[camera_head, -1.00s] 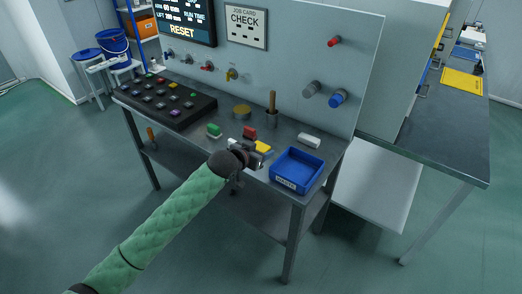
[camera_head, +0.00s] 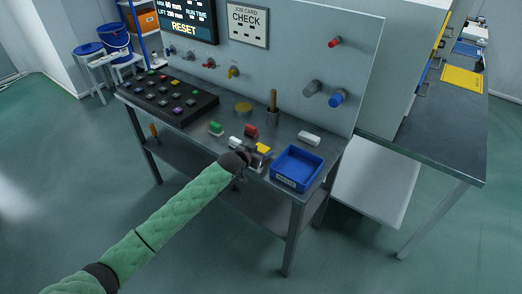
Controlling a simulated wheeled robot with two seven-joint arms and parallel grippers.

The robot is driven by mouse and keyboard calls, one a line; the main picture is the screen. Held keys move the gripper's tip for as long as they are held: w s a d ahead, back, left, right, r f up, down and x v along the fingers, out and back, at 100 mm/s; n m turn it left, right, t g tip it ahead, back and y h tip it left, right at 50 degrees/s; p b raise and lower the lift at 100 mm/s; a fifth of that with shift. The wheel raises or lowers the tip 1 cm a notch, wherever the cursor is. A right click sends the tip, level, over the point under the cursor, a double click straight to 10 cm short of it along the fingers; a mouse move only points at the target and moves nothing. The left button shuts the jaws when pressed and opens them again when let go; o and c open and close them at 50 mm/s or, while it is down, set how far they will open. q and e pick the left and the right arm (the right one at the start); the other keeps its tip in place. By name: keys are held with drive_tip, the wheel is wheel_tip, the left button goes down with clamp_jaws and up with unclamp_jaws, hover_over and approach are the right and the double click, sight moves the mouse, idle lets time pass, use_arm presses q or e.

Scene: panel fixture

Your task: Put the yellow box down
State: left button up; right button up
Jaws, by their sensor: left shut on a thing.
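The yellow box (camera_head: 263,148) is a small block near the front edge of the grey table (camera_head: 230,112). My left gripper (camera_head: 258,156) is shut on it, at the end of the green-sleeved arm that comes in from the lower left. The gripper hides part of the box and its underside, so I cannot tell whether it touches the tabletop. My right gripper is not in view.
A blue bin (camera_head: 297,168) stands just right of the box. A white block (camera_head: 308,138), a red block (camera_head: 251,131) and a green block (camera_head: 216,129) lie close by.

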use_arm(q)
drive_tip(key=shift+f, duration=0.1)
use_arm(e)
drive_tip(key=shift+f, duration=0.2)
use_arm(q)
drive_tip(key=shift+f, duration=0.15)
drive_tip(key=o, duration=1)
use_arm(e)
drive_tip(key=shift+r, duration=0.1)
use_arm(q)
drive_tip(key=shift+o, duration=0.2)
drive_tip(key=shift+r, duration=0.2)
drive_tip(key=b+v, duration=0.2)
drive_tip(key=v, duration=1)
drive_tip(key=shift+b, duration=0.4)
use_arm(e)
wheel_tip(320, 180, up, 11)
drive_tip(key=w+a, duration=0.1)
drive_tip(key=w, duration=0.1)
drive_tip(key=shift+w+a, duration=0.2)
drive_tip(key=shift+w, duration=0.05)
